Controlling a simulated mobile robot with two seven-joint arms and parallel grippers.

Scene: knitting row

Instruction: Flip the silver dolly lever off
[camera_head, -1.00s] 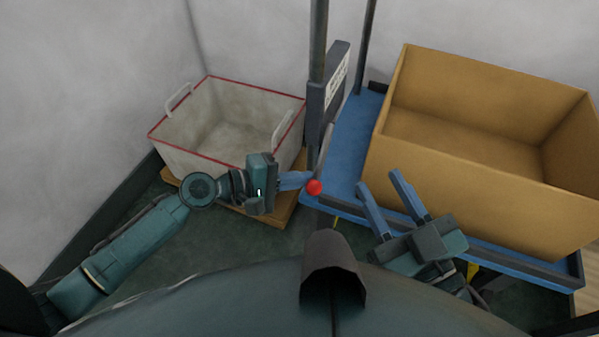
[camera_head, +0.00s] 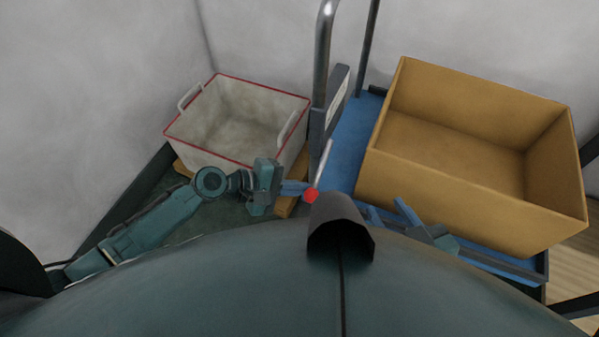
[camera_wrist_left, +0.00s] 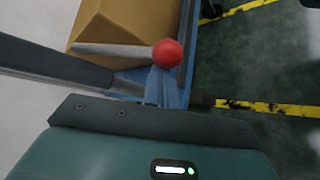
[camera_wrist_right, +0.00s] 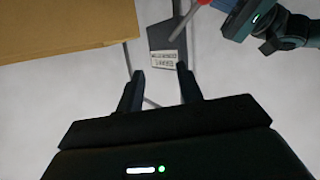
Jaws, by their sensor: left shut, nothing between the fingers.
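The silver lever (camera_head: 324,162) with a red knob (camera_head: 312,196) is at the near left corner of the blue dolly (camera_head: 345,145). In the left wrist view the lever (camera_wrist_left: 110,49) runs left from its knob (camera_wrist_left: 168,53). My left gripper (camera_head: 303,188) is shut and empty, its blue fingertips beside the knob; contact cannot be told. My right gripper (camera_head: 388,214) is open and empty near the dolly's front edge, partly hidden by my body. In the right wrist view its fingers (camera_wrist_right: 162,88) are apart, and the knob (camera_wrist_right: 203,2) shows at the top.
A large cardboard box (camera_head: 450,190) stands on the dolly. A dark panel with a label (camera_head: 330,105) hangs by the dolly's handle (camera_head: 322,60). A white bin with red rim (camera_head: 215,135) stands left on a wooden pallet (camera_head: 286,205). Walls close off the back and left.

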